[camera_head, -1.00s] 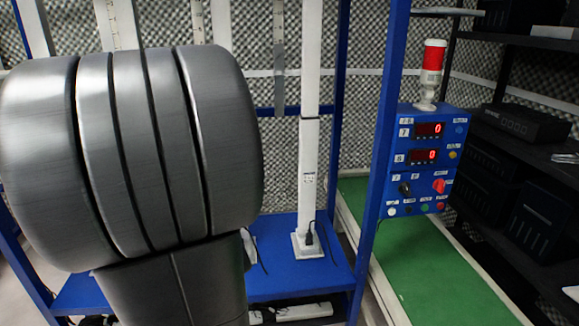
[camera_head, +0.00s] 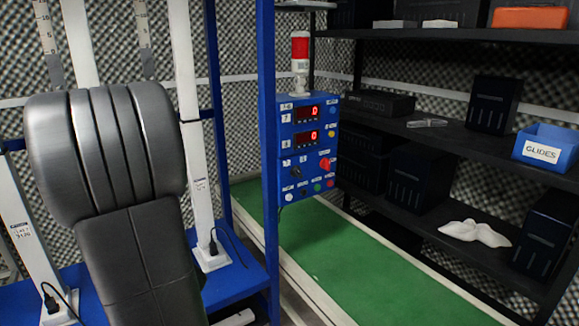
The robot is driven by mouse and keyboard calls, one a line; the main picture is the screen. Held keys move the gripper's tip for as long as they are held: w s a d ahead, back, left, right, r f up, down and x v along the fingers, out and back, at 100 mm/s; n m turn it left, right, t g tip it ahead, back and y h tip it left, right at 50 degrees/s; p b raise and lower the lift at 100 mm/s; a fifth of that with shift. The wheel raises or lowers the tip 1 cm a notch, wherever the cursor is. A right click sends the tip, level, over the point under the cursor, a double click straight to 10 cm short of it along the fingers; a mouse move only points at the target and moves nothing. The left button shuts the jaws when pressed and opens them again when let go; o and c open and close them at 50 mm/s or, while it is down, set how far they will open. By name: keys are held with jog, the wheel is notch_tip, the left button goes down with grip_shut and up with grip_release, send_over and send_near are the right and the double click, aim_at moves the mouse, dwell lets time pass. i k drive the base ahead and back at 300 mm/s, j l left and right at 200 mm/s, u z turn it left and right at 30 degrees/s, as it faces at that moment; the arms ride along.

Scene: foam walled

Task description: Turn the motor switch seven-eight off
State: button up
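A blue control box (camera_head: 306,150) is mounted beside a blue post, right of centre in the head view. It has two red displays, upper (camera_head: 306,113) and lower (camera_head: 307,137), each reading 0, with labels that look like 7 and 8. Below them are a black rotary knob (camera_head: 296,172), which looks slanted, and a red rotary knob (camera_head: 325,163). The small labels are unreadable, so I cannot tell which knob is the motor switch or its setting. My gripper is not in view.
A red-and-white signal light (camera_head: 300,52) stands on the box. A green conveyor belt (camera_head: 330,245) runs below it. Dark shelves (camera_head: 450,145) on the right hold black cases, a blue bin labelled GLIDES (camera_head: 546,147) and a white cloth-like item (camera_head: 475,233). A blue frame stands left.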

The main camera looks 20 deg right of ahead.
aim_at(324, 163)
jog(key=i+l+z, duration=0.1)
jog(key=l+z, duration=0.3)
jog(key=i+l+z, duration=0.1)
jog(key=z, duration=0.3)
jog(key=i+l+z, duration=0.15)
jog(key=l+z, duration=0.25)
jog(key=i+l, duration=0.55)
